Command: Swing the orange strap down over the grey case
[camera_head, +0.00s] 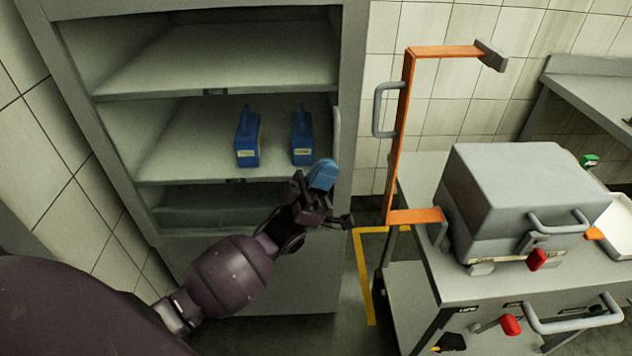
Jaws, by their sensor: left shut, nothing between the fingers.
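The orange strap (399,140) stands upright at the left of the grey case (530,185). Its top bar reaches right to a grey end piece (491,56), and its lower orange arm meets the case's left side. A grey handle (379,110) sits on the strap's left face. The case is closed and sits on a grey cart (412,262); the strap is not over its lid. My left gripper (338,220) is shut and empty, left of the strap's lower end and apart from the handle. My right gripper is out of view.
A grey shelf unit (215,90) at the left holds two blue objects (247,137). A rounded blue piece (322,175) shows by my gripper; its attachment is unclear. A white tray (618,225) lies right of the case. A red-tipped lever (510,325) and rail stick out in front.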

